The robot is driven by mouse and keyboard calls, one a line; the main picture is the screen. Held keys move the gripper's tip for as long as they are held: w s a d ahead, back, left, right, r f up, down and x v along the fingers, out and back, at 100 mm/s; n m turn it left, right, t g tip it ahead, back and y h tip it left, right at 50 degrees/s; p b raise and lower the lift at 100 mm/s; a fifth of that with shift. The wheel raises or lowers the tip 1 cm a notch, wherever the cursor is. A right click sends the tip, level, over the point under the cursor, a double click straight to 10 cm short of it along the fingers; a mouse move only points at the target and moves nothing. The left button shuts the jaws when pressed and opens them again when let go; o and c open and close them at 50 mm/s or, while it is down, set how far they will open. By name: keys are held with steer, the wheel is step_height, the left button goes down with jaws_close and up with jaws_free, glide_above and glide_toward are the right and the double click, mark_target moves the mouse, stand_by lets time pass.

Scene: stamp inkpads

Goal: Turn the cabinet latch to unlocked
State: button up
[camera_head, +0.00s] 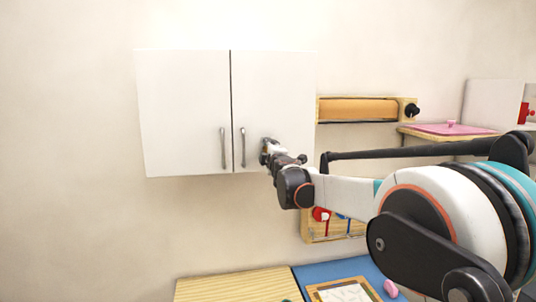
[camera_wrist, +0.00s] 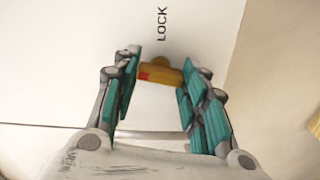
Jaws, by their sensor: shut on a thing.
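The white cabinet (camera_head: 190,110) hangs on the wall with two closed doors. My gripper (camera_head: 266,152) is at the lower part of its right door, right of the handles, and hides the latch in the head view. In the wrist view the latch (camera_wrist: 165,74) is a small brass-coloured bar with a red mark near its left end. It lies across the gap between the teal-padded fingers of my gripper (camera_wrist: 160,65), which are shut on it. The word LOCK (camera_wrist: 162,24) is printed on the door, above the latch in the picture.
Right of the cabinet are a wooden wall holder with an orange roll (camera_head: 357,109) and a shelf with a pink pad (camera_head: 450,130). Below stand a wooden surface (camera_head: 235,285) and a blue surface (camera_head: 308,271) with a framed board. The wall left of the cabinet is clear.

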steer(key=shift+n, duration=1.1)
steer(key=o, duration=1.1)
steer(key=shift+a, duration=0.1)
steer(key=shift+c, duration=0.2)
steer(key=v, duration=1.2)
